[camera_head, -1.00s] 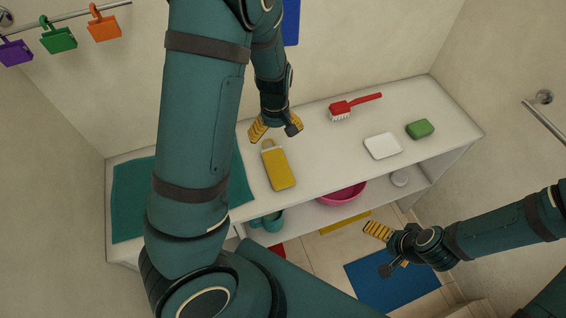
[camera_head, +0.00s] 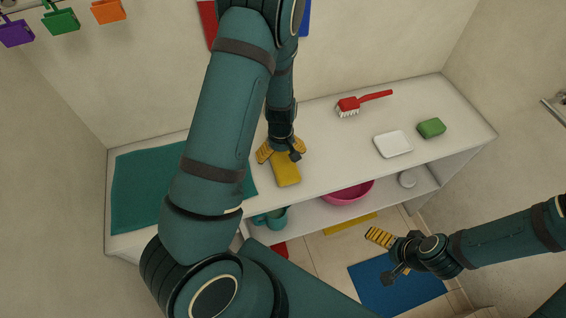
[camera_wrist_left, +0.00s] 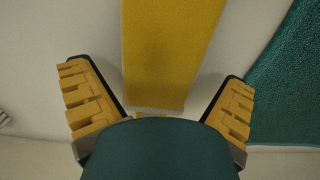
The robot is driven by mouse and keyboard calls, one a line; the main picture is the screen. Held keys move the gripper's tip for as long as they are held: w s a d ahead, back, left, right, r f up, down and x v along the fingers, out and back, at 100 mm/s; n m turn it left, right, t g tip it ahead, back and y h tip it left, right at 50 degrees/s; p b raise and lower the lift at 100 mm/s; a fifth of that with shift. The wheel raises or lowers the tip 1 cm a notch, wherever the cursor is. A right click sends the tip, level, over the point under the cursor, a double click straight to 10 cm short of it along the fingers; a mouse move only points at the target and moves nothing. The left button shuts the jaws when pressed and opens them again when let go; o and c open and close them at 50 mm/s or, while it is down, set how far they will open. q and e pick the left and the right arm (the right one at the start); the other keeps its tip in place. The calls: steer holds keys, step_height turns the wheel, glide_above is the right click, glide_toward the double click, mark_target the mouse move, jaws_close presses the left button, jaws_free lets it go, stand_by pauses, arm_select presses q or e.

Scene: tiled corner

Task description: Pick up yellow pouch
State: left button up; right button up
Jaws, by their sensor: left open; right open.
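The yellow pouch (camera_head: 287,171) lies on the white counter, its far end hidden by my left gripper in the head view. My left gripper (camera_head: 281,153) is open over the far end of the pouch. In the left wrist view, the pouch (camera_wrist_left: 165,50) lies between the open fingers of the left gripper (camera_wrist_left: 160,105), with gaps on both sides. Whether the fingers are down beside it or still above it is hard to tell. My right gripper (camera_head: 383,257) is open and empty, low in front of the shelf at the right.
On the white counter (camera_head: 335,140) are a teal towel (camera_head: 140,190), red brush (camera_head: 350,105), white dish (camera_head: 393,144) and green block (camera_head: 431,128). Below are a pink bowl (camera_head: 348,193) and teal cup (camera_head: 271,217). A blue mat (camera_head: 395,290) lies on the floor.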

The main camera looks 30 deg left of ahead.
mark_target(281, 155)
arm_select(q)
steer(key=shift+f, duration=0.45)
steer(key=c, duration=1.1)
steer(key=shift+o, duration=0.2)
steer(key=shift+r, duration=0.1)
step_height(281, 155, up, 10)
steer(key=shift+f+p, duration=0.1)
steer(key=shift+p, duration=1.1)
